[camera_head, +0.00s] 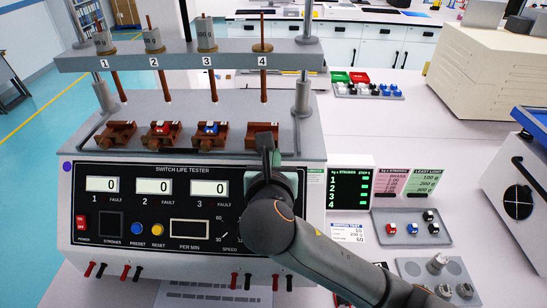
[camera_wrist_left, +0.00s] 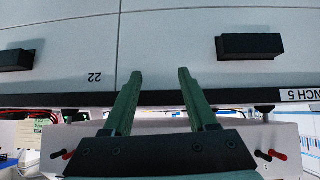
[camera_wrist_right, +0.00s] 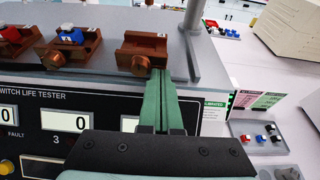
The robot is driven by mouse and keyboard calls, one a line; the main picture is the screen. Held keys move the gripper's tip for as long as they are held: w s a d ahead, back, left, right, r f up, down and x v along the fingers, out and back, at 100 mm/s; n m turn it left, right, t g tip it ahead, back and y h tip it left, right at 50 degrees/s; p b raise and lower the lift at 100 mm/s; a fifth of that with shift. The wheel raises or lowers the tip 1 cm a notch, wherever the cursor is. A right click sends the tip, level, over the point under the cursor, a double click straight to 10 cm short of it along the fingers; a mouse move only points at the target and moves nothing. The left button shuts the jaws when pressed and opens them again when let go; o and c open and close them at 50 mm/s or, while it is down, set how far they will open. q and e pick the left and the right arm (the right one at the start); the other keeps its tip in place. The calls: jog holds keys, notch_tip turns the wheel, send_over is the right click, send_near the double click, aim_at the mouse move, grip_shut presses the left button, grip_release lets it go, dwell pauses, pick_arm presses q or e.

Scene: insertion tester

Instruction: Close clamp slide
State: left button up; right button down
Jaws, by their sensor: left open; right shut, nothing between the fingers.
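The brown clamp of station 4 (camera_head: 252,130) sits on the switch life tester's deck; no switch shows in it. It is large in the right wrist view (camera_wrist_right: 142,47), with a round brass knob on its front. My right gripper (camera_head: 265,140) is shut and empty. Its fingertips (camera_wrist_right: 160,74) are at the clamp's front, just right of the knob; whether they touch cannot be told. My left gripper (camera_wrist_left: 157,77) is open and empty, facing a grey cabinet front; it is not in the head view.
Clamp 2 (camera_head: 165,134) holds a red switch and clamp 3 (camera_head: 210,134) a blue one. Clamp 1 (camera_head: 117,135) stands at the left. A grey crossbar (camera_head: 185,57) with rods spans above. A tray (camera_head: 397,239) of switches lies right of the tester.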

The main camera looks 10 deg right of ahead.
aim_at(275, 136)
jog(key=w, duration=0.2)
jog(key=w+d, duration=0.1)
jog(key=w, duration=0.3)
jog(key=shift+w+d, duration=0.25)
jog(key=shift+w, duration=0.05)
jog(key=shift+r, duration=0.1)
